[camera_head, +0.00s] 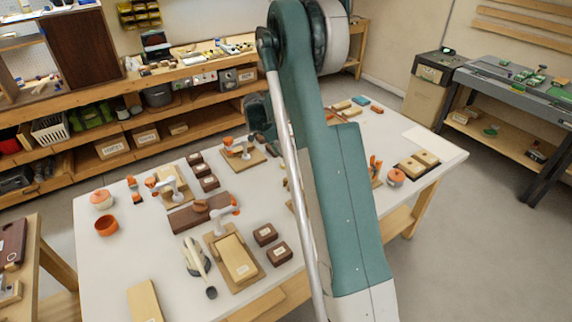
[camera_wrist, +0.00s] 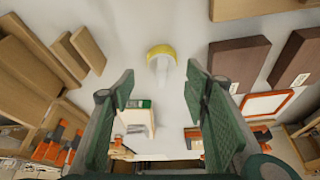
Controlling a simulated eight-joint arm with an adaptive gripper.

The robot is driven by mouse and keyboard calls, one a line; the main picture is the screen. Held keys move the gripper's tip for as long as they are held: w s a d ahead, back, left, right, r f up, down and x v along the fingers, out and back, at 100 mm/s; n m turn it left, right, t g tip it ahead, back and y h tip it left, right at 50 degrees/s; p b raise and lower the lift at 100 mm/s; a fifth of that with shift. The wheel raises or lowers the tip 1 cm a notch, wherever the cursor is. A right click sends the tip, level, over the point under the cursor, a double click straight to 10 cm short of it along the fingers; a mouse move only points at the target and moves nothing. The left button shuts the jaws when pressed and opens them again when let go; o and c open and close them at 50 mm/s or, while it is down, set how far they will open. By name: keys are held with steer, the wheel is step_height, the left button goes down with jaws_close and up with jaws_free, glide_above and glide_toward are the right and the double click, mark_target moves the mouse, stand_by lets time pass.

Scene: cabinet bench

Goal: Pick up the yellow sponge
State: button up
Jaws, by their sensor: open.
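In the wrist view, a yellow piece with a rounded top (camera_wrist: 160,51) lies on the white tabletop, beyond my fingertips and near the middle. A pale part extends below it. I cannot tell for sure whether it is the sponge. My gripper (camera_wrist: 160,88) is open, with its two green fingers wide apart and nothing between the tips. In the head view, a small yellowish block (camera_head: 342,105) lies at the table's far edge beside my arm; whether it is the sponge is unclear. My arm hides the middle of the table and my gripper there.
In the wrist view, a tan block with a green face (camera_wrist: 138,115) stands near the left finger. Dark brown blocks (camera_wrist: 238,60) lie to the right and wooden blocks (camera_wrist: 86,48) to the left. In the head view, orange-and-white clamps, boxes and an orange pot (camera_head: 106,226) crowd the white table (camera_head: 105,275).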

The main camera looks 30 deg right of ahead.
steer(key=shift+b+x, duration=0.4)
steer(key=shift+x, duration=1.85)
steer(key=shift+w+d, duration=0.1)
steer(key=shift+w, duration=0.05)
steer(key=c, duration=0.8)
